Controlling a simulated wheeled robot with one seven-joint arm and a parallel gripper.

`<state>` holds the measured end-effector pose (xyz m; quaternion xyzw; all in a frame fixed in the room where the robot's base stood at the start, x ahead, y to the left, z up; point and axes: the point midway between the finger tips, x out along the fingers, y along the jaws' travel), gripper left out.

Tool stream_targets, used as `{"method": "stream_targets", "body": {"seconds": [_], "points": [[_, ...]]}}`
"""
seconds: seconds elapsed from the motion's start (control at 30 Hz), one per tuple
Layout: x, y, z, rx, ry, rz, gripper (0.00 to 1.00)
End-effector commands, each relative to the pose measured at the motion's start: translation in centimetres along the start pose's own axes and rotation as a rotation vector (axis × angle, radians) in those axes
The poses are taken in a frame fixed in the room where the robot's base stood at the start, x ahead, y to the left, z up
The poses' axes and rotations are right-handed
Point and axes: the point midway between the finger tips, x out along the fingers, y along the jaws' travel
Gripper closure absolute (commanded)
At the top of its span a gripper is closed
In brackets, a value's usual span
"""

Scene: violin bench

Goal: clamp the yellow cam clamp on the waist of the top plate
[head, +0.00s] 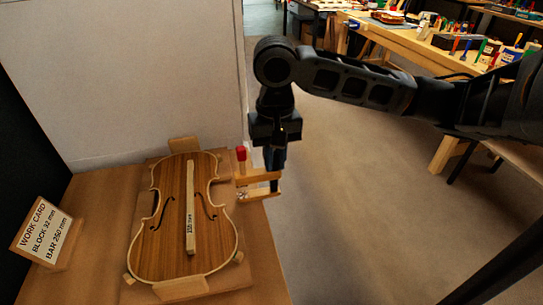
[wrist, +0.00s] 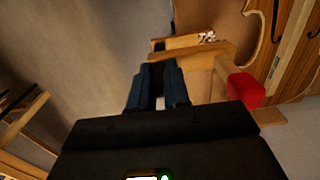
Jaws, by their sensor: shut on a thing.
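The violin top plate (head: 170,235) lies flat on the bench, its rim edged in pale wood. Part of it shows at the upper right in the wrist view (wrist: 285,30). My gripper (head: 272,165) points down beside the plate's right-hand waist, shut on a cam clamp (head: 258,190). The clamp is tan wood with a red end piece and no clearly yellow part. It also shows in the wrist view (wrist: 185,58), between my fingers and the plate. The clamp's jaws extend toward the waist edge; I cannot tell whether they touch or overlap it.
A pale labelled bar (head: 191,210) lies lengthwise on the plate. Wooden blocks (head: 182,289) surround the plate. A work card (head: 42,232) stands at left, reading block 32 mm, bar 250 mm. Open floor (head: 345,190) lies right of the bench; another workbench (head: 400,38) stands behind.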

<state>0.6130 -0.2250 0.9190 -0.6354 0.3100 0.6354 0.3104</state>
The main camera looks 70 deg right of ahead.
Motion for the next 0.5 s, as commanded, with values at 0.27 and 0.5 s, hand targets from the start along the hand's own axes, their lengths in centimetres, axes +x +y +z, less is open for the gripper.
{"method": "stream_targets", "body": {"seconds": [0.27, 0.5], "points": [[-0.1, 0.0, 0.0, 0.002, -0.011, -0.001, 1.0], [-0.1, -1.5, 0.0, -0.001, -0.023, -0.002, 1.0]]}}
